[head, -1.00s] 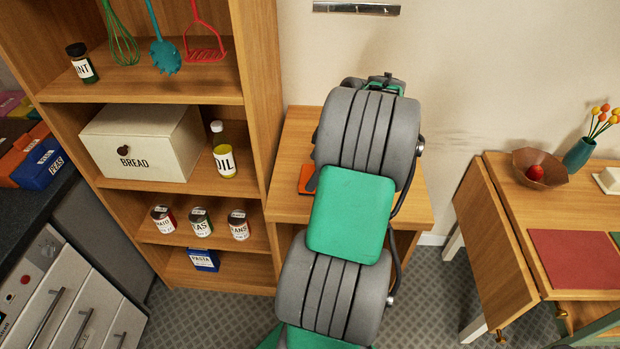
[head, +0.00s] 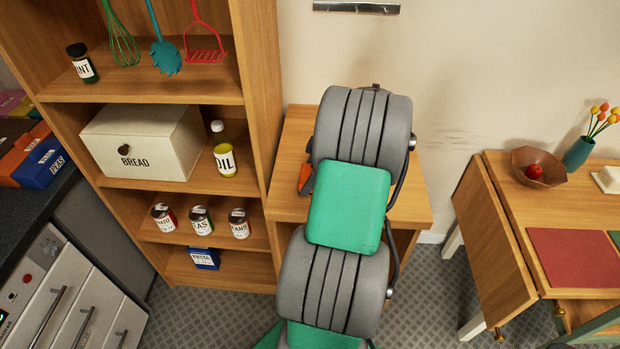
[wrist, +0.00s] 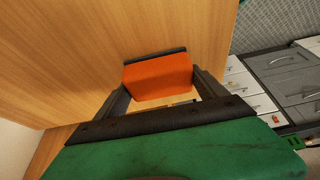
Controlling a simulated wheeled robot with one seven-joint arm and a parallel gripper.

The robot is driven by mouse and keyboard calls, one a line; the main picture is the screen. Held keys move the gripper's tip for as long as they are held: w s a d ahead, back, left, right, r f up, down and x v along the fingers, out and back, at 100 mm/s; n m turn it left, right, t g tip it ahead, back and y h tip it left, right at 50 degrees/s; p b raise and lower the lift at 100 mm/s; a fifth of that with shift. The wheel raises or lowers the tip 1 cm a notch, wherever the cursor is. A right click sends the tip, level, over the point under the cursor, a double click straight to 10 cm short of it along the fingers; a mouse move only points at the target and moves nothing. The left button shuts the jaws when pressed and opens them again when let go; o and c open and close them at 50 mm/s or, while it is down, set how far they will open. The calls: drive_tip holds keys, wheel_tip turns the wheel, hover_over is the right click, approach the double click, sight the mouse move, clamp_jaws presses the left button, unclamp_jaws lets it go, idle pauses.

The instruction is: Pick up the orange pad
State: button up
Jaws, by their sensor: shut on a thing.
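The orange pad (wrist: 158,77) sits between the two fingers of my gripper (wrist: 160,92) in the wrist view. The fingers are shut on it, one at each side. A dark edge runs along the pad's far side. In the head view only a small orange part of the pad (head: 304,177) shows at the left of my arm, over the small wooden table (head: 290,205). My arm hides the rest of the pad and the gripper there. I cannot tell whether the pad touches the tabletop.
A wooden shelf unit (head: 258,120) stands close on the left, with a bread box (head: 140,143), an oil bottle (head: 224,150) and several cans. A drop-leaf table (head: 495,235) with a bowl (head: 538,167) and a vase (head: 578,152) stands at the right. Wall behind.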

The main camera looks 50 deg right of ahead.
sight(305, 173)
drive_tip(key=shift+c, duration=1.2)
drive_tip(key=shift+r, duration=0.1)
drive_tip(key=shift+r, duration=0.3)
wheel_tip(305, 173, up, 3)
drive_tip(key=shift+f+b, duration=0.2)
drive_tip(key=shift+b, duration=0.35)
drive_tip(key=s+r, duration=0.1)
drive_tip(key=s+a+r, duration=0.1)
drive_tip(key=r, duration=0.1)
drive_tip(key=s+a+r, duration=0.1)
drive_tip(key=shift+s+r, duration=0.1)
drive_tip(key=shift+r, duration=0.2)
drive_tip(key=s+a+r+b, duration=0.1)
drive_tip(key=s+a+r, duration=0.4)
drive_tip(key=s, duration=0.3)
drive_tip(key=shift+a, duration=0.65)
